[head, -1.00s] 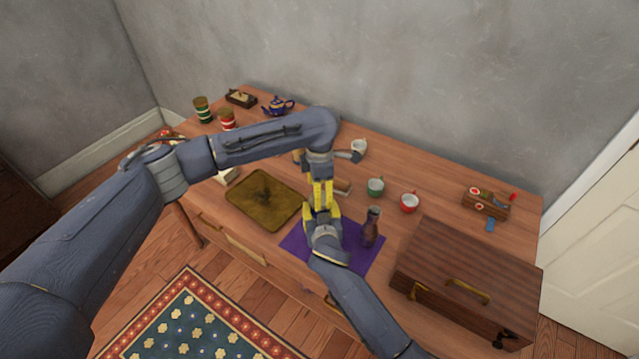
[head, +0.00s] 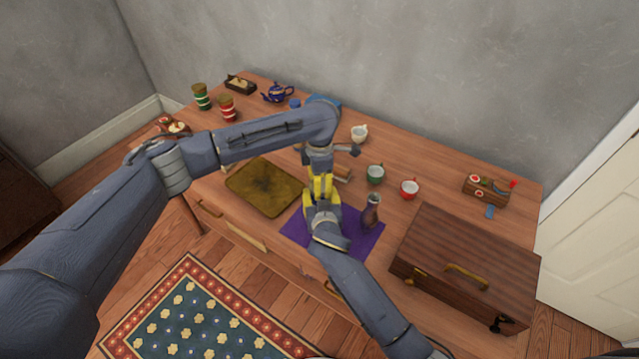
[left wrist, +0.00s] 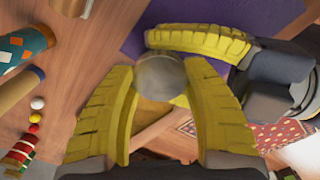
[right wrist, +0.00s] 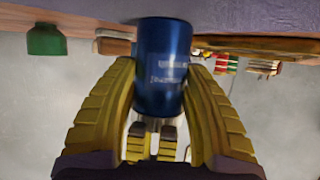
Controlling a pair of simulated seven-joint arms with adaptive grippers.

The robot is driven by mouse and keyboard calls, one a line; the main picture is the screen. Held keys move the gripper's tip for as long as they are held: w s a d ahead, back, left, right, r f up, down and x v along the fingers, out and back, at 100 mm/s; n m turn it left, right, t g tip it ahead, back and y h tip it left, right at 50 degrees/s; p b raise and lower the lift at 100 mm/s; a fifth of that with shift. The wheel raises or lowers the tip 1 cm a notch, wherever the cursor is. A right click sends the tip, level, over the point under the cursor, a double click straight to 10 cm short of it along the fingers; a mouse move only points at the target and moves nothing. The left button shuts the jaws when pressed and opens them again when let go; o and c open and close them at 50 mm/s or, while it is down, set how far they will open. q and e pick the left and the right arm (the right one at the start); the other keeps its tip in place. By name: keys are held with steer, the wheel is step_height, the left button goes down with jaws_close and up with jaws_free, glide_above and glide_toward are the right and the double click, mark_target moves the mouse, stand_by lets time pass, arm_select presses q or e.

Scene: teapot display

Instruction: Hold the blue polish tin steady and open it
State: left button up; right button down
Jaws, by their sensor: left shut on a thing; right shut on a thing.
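The blue polish tin (right wrist: 163,62) stands on the purple cloth (head: 362,245). The tin is hidden behind the grippers in the head view. My right gripper (head: 321,199) is shut on the tin's side; its two yellow fingers flank the tin in the right wrist view (right wrist: 160,108). My left gripper (head: 321,182) is above, pointing down at the tin's top end. In the left wrist view its fingers (left wrist: 165,95) are around the tin's round grey top (left wrist: 161,76). I see no gap between body and lid.
A dark bottle (head: 371,212) stands on the cloth just right of the grippers. A wooden case (head: 470,250) lies further right. A dark gold tray (head: 262,188) is on the left.

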arm_select(q)
steer(key=c, duration=0.3)
arm_select(e)
steer(key=shift+f, duration=0.1)
arm_select(q)
steer(key=n, duration=0.5)
steer(key=shift+n, duration=0.3)
steer(key=shift+c, duration=0.2)
steer(key=n, duration=0.4)
steer(key=shift+n, duration=0.4)
steer(key=n, duration=2.4)
steer(key=shift+r+n, duration=0.1)
steer(key=shift+n, duration=0.2)
steer(key=n, duration=0.4)
steer(key=shift+n, duration=0.4)
steer(key=n, duration=0.3)
steer(key=shift+r, duration=0.3)
